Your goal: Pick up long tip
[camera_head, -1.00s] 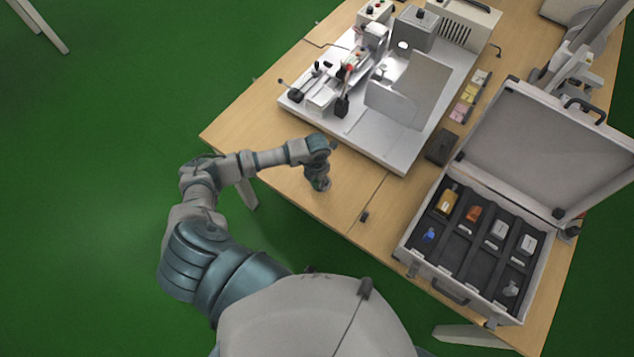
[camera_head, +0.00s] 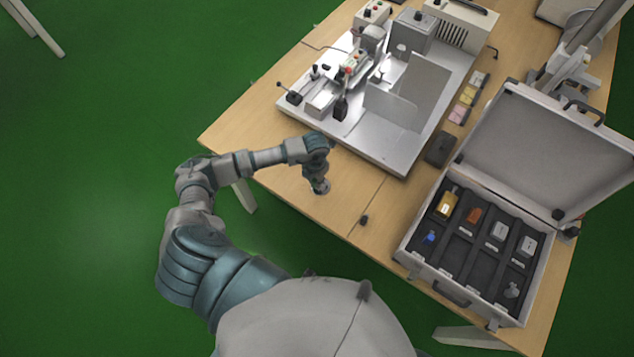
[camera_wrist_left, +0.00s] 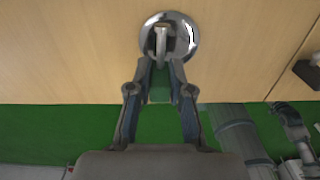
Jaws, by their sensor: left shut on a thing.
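My left gripper (camera_head: 320,187) is low over the near left part of the wooden table. In the left wrist view its fingers (camera_wrist_left: 162,62) come together on the upright stem of a shiny round metal piece, which I take for the long tip (camera_wrist_left: 186,40). The round metal base lies on or just above the table near its edge; I cannot tell which. In the head view the piece is mostly hidden by the gripper. My right gripper is not in view.
An open case (camera_head: 408,250) with bottles and small boxes stands at the right. A machine on a metal plate (camera_head: 385,150) is behind the gripper. A small dark object (camera_head: 364,220) sits near the front edge. Bare table surrounds the gripper.

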